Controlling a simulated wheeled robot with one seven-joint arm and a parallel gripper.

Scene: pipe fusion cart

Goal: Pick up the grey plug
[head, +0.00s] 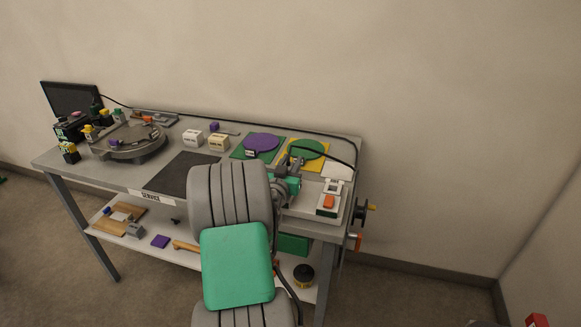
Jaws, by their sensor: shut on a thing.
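My own grey ribbed arm with its green panel fills the lower middle of the head view and covers part of the cart's front. I cannot make out my gripper's fingers or anything between them. Small grey and teal parts show just right of the arm, but I cannot tell what they belong to. I cannot single out the grey plug. A small grey piece (135,230) lies on the lower shelf, too small to identify.
The cart's grey top (100,168) holds a round turntable (130,143) at left, a black mat (180,172), two cream blocks, a purple disc (261,142) and a green disc (307,149). A hand wheel (361,211) juts out at right.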

